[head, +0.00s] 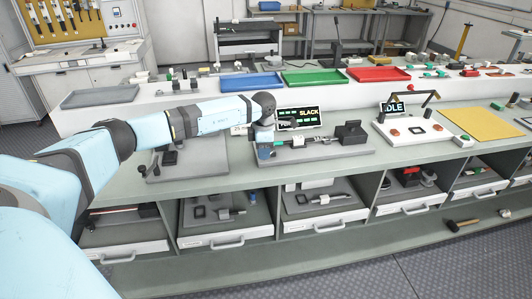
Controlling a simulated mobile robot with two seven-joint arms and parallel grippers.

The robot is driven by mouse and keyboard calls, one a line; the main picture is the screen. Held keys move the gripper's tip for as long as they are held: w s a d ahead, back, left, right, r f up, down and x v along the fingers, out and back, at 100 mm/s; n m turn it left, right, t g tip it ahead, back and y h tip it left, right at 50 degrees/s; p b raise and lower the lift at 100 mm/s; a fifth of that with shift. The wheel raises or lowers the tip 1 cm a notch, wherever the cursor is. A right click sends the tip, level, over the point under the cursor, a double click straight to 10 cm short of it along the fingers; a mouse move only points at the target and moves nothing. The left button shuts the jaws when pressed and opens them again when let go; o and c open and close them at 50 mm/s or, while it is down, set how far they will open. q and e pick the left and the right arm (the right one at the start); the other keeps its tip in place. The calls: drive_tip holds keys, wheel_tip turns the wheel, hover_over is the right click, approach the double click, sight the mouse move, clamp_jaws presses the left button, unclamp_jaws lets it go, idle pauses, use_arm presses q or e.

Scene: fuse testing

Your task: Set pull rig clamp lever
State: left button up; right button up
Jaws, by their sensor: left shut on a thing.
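The pull rig (355,151) is a grey base plate on the bench with a dark block (351,133) at its right and a display (299,119) reading "SLACK" behind. A thin rod-like part with a green piece (298,142) lies along its middle. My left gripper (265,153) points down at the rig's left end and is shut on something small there. The wrist and fingers hide most of that end, so I cannot clearly make out the clamp lever or its angle. My right gripper is out of view.
A white panel with a display reading "IDLE" (393,107) stands to the right, with a yellow mat (483,124) beyond it. A grey plate (190,158) lies left of the rig. Blue (252,82), green (314,77) and red (379,74) trays line the back. Drawers sit below the bench.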

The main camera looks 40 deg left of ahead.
use_arm(q)
drive_tip(key=shift+a+m, duration=0.2)
drive_tip(key=shift+m, duration=0.2)
drive_tip(key=o, duration=0.9)
wheel_tip(320, 180, up, 14)
drive_tip(key=shift+f, duration=0.1)
idle(0.5)
